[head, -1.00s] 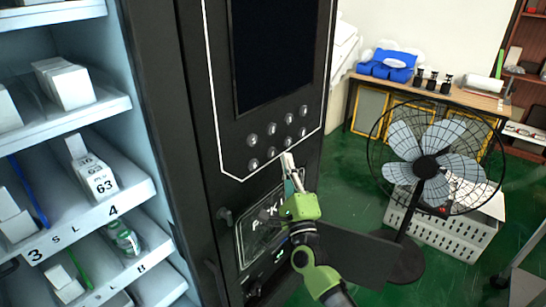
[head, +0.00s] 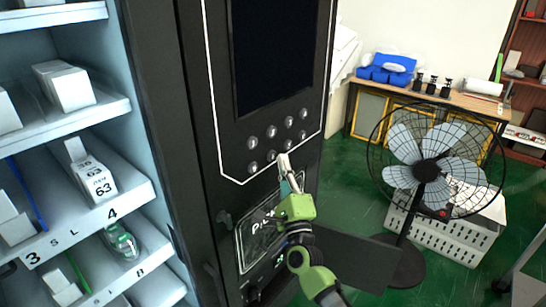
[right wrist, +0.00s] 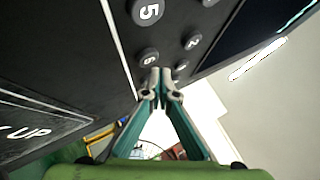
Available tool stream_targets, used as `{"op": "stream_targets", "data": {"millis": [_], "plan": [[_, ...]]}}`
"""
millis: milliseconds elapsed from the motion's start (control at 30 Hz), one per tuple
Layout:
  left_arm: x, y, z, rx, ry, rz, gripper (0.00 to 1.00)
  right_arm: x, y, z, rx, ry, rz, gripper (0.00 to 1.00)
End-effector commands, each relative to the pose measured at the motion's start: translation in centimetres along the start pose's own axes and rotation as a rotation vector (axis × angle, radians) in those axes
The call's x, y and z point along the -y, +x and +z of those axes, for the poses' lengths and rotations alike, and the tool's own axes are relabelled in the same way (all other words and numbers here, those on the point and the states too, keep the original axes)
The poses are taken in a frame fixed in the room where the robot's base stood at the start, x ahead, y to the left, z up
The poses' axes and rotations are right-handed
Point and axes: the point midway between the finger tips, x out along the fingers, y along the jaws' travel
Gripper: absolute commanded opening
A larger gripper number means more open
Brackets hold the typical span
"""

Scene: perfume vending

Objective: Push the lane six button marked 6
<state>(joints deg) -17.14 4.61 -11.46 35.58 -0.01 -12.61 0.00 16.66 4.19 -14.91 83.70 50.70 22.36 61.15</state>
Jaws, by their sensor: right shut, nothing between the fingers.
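The button marked 6 (right wrist: 149,57) is a round metal button in the right wrist view, just beyond my fingertips. In the head view it appears to be the second button (head: 271,155) from the left in the lower row on the black machine front. My right gripper (head: 284,160) is shut and empty, its tips just right of and slightly below that button. In the right wrist view the gripper (right wrist: 160,78) has its tips close to the 6. Whether they touch it, I cannot tell. My left gripper is not in view.
Button 5 (right wrist: 148,10) and button 2 (right wrist: 193,41) are neighbours of the 6. A dark screen (head: 284,55) is above the buttons. Open shelves (head: 130,195) with boxes stand left. A fan (head: 427,170) stands right of my right arm.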

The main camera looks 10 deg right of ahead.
Motion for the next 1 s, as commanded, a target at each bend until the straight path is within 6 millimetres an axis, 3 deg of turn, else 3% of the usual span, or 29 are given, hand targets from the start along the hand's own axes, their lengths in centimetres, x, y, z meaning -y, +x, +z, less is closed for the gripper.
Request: {"op": "stream_targets", "data": {"millis": [1000], "plan": [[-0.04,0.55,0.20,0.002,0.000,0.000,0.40,-0.43,0.60,0.44,0.000,0.000,0.001,0.00]]}}
